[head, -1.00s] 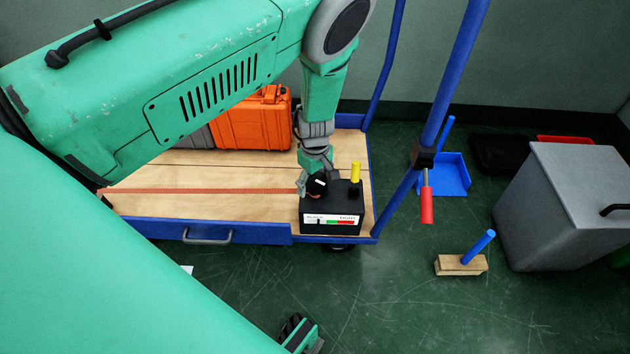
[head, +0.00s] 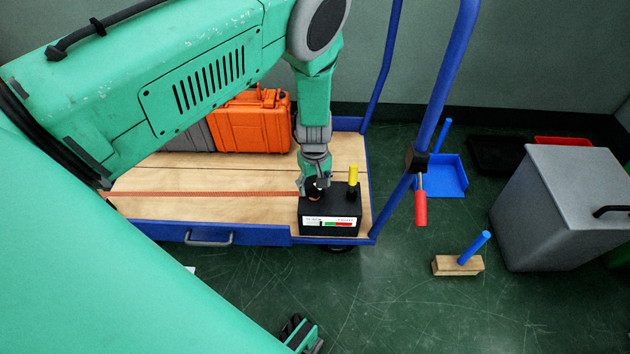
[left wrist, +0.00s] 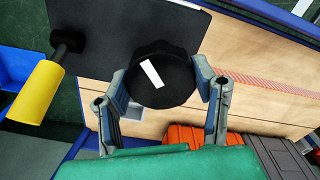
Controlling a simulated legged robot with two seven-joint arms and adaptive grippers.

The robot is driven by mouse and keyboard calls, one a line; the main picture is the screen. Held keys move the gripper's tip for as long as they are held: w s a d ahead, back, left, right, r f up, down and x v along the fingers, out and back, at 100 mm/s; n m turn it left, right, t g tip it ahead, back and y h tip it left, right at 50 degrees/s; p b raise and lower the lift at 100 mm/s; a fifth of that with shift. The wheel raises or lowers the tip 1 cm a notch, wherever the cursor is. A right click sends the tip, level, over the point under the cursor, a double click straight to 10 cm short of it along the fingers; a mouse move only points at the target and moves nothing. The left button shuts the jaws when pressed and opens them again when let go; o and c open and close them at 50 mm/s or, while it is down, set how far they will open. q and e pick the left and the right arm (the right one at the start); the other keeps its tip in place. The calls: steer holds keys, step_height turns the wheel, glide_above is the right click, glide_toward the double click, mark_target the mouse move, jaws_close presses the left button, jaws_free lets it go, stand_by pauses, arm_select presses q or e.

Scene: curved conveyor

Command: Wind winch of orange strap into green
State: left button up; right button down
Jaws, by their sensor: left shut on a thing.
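The winch (head: 340,205) is a black box on the cart's front right corner. A label strip (head: 328,222) with red and green parts runs along its front. A yellow crank handle (head: 353,175) stands on its top right and also shows in the left wrist view (left wrist: 38,92). The orange strap (head: 210,193) runs straight and flat leftward from the winch across the deck. My left gripper (head: 313,188) points down at the winch top. In the left wrist view its fingers (left wrist: 160,88) are shut around a round black knob (left wrist: 165,65) with a white mark.
The wooden cart deck (head: 190,172) has blue edges and blue push bars (head: 450,70). An orange case (head: 250,125) stands at the back. A red-handled tool (head: 420,205) hangs by the bar.

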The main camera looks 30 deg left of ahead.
mark_target(314, 184)
arm_select(q)
steer(key=m+p, duration=0.1)
steer(key=m, duration=0.2)
steer(key=shift+r+m, duration=0.1)
steer(key=shift+m, duration=0.2)
steer(key=shift+m+p, duration=0.55)
steer(key=shift+m, duration=1.35)
steer(key=shift+s, duration=0.1)
steer(key=o, duration=1.2)
steer(key=shift+c, duration=0.2)
step_height(314, 184, up, 12)
steer(key=shift+f, duration=0.2)
